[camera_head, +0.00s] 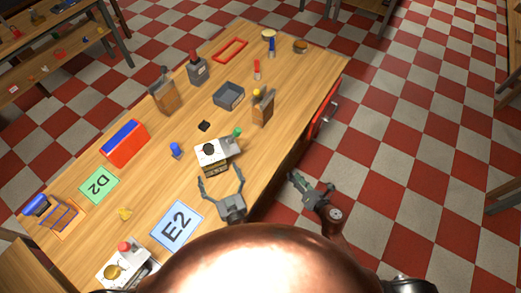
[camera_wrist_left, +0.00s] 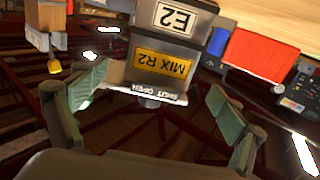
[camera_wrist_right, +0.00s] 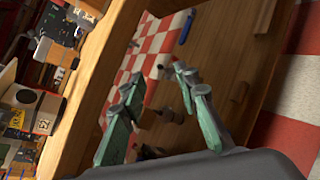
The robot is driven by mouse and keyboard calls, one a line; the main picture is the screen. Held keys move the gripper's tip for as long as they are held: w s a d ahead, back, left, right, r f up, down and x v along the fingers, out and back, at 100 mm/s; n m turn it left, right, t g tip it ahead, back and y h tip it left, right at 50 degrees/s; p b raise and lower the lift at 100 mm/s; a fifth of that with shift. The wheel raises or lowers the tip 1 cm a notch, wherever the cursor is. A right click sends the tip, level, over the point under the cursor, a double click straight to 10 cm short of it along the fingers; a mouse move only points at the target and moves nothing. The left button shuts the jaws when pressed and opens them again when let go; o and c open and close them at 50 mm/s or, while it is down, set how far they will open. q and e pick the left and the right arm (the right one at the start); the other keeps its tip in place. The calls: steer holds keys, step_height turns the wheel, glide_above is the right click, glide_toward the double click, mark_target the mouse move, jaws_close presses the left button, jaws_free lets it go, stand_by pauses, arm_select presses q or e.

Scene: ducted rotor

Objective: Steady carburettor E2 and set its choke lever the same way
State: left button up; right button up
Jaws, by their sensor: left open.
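Carburettor E2 (camera_head: 210,153) stands on the wooden table, with a white top, a black round opening and a green knob (camera_head: 238,132) at its far right corner. My left gripper (camera_head: 221,178) is open at its near side. In the left wrist view the carburettor (camera_wrist_left: 165,60) shows upside-down E2, MIX R2 and SHUT/OPEN labels, with the open fingers (camera_wrist_left: 157,85) spread to either side; contact is not clear. The choke lever's setting cannot be read. My right gripper (camera_head: 312,181) is open and empty beyond the table's right edge; its fingers also show in the right wrist view (camera_wrist_right: 157,85).
A second carburettor (camera_head: 113,271) with a red knob is at the lower left, partly hidden. An E2 card (camera_head: 177,226) and D2 card (camera_head: 99,186) lie on the table.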

mark_target(211, 157)
arm_select(q)
steer(key=shift+w, duration=0.2)
steer(key=shift+w+a, duration=0.15)
steer(key=shift+w, duration=0.15)
steer(key=x, duration=0.7)
steer(key=shift+s, duration=0.1)
arm_select(e)
steer(key=a+r+n+y, duration=0.1)
steer(key=a+r+n, duration=0.4)
steer(key=r+n, duration=0.3)
steer(key=s+a+r+n+y, duration=0.1)
steer(key=a+r+n+y, duration=0.1)
steer(key=a+r+n, duration=0.3)
steer(key=a+r+n+y, duration=0.2)
steer(key=a+r+n, duration=0.3)
steer(key=r+n, duration=0.6)
step_height(211, 157, up, 3)
steer(key=shift+s+a+r+n, duration=0.1)
steer(key=shift+s+a+n, duration=0.2)
steer(key=shift+s+a, duration=0.1)
arm_select(q)
steer(key=shift+c, duration=0.7)
